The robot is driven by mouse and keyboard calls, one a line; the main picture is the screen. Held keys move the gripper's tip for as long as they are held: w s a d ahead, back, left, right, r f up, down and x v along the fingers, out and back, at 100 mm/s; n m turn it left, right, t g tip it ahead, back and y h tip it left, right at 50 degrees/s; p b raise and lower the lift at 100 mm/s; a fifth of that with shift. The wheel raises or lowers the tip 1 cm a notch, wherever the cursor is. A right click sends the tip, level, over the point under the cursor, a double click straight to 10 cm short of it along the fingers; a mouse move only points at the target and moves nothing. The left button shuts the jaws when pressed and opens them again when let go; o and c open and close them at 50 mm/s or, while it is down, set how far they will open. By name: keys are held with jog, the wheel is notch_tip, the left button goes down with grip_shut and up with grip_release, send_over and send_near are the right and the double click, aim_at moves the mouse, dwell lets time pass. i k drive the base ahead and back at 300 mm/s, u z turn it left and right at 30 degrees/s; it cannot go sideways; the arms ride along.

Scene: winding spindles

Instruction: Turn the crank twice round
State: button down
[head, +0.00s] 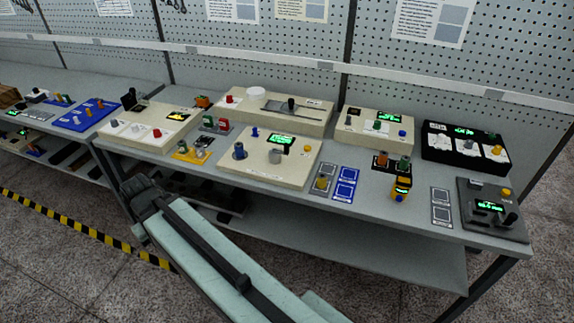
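No part stands out clearly as a crank at this size, and I cannot tell which fitting it is. A beige front box (290,174) carries a dark round knob (239,151), a silver cylinder (275,156), a blue knob and a lit green display. A dark box (470,222) at the right end of the bench carries black knobs, a yellow knob and a green display. My pale green arm reaches from the bottom middle up to the left, in front of the bench edge, apart from these controls. My gripper cannot be made out.
The grey bench (400,215) holds several other boxes, including a long beige one (305,122) with a white disc and a black box (440,160). Small blocks stand between them. A pegboard wall rises behind. Striped floor tape (75,235) runs at left.

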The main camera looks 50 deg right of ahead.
aim_at(274, 153)
jog(key=z, duration=2.75)
jog(key=k, duration=1.25)
jog(key=u, duration=0.95)
jog(key=i, duration=1)
